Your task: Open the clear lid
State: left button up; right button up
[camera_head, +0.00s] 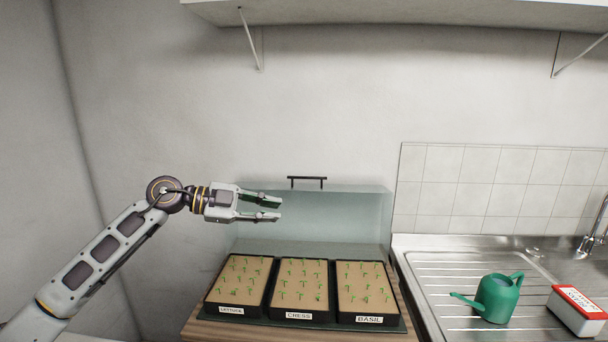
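The clear lid (345,215) stands raised behind the seed trays, a pale see-through panel with a dark handle (307,180) along its top edge. Below it are three black trays of soil with green seedlings, labelled lettuce (232,310), chess (299,315) and basil (369,319). My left gripper (280,208) is open and empty, in front of the lid's left part and left of the handle, with its fingers pointing right. It appears apart from the handle. My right gripper is not in view.
A steel sink with a ribbed drainboard (440,290) is at the right. On it stand a green watering can (497,298) and a white box with a red top (580,308). A wall shelf (420,12) hangs above.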

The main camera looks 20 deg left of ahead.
aim_at(367, 188)
jog(key=i+j, duration=0.75)
jog(key=i, duration=0.2)
